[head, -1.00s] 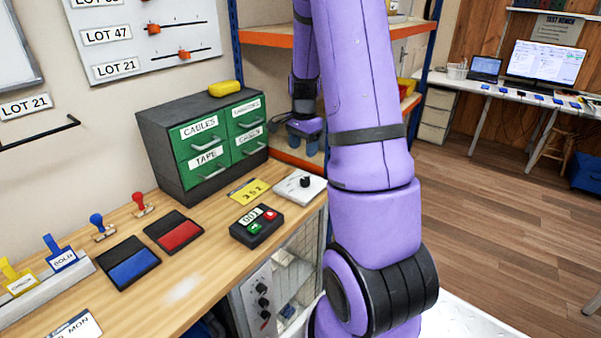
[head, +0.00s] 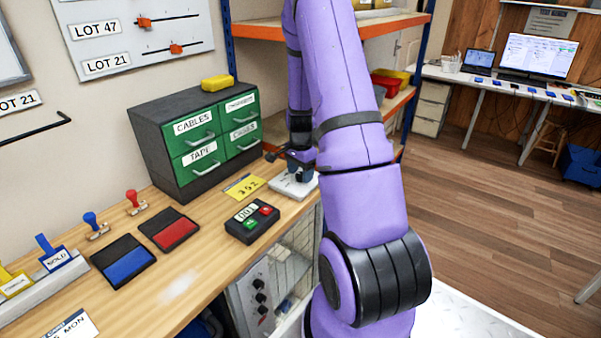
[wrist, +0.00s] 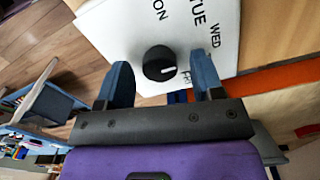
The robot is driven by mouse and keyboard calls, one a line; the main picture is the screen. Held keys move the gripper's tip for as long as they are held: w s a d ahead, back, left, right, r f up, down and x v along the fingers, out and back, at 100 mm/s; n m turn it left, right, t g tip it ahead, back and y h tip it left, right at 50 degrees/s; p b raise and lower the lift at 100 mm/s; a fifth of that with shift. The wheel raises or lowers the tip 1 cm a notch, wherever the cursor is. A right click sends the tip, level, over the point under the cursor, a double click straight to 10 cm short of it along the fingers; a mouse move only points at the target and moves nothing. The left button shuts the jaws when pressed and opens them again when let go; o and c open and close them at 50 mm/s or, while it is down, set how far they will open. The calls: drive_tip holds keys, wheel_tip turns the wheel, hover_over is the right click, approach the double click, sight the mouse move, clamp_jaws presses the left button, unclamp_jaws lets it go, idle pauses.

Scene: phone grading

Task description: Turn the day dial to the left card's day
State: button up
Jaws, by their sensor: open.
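The day dial is a white plate (head: 284,190) with a black round knob (wrist: 158,65), at the bench's far right end in the head view. In the wrist view, its plate (wrist: 225,15) shows MON, partly cut off, TUE, WED and a partly hidden FRI. The knob's white mark points right; which day it meets is unclear. My gripper (head: 297,165) is low over the plate, blue fingers open on either side of the knob (wrist: 161,61), with gaps. A white card (head: 72,328) at the lower left edge, partly cut off, reads MON.
A yellow card (head: 244,187) reading 352 and a black counter box (head: 252,222) with green and red buttons lie left of the dial. A drawer cabinet (head: 160,135) stands behind. Red (head: 169,229) and blue (head: 124,262) pads lie further left.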

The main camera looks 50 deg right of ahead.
drive_tip(key=shift+f, duration=0.15)
drive_tip(key=shift+c, duration=0.3)
drive_tip(key=c, duration=0.9)
drive_tip(key=shift+o, duration=0.2)
drive_tip(key=shift+n, duration=0.3)
drive_tip(key=n, duration=0.3)
drive_tip(key=shift+n, duration=2.1)
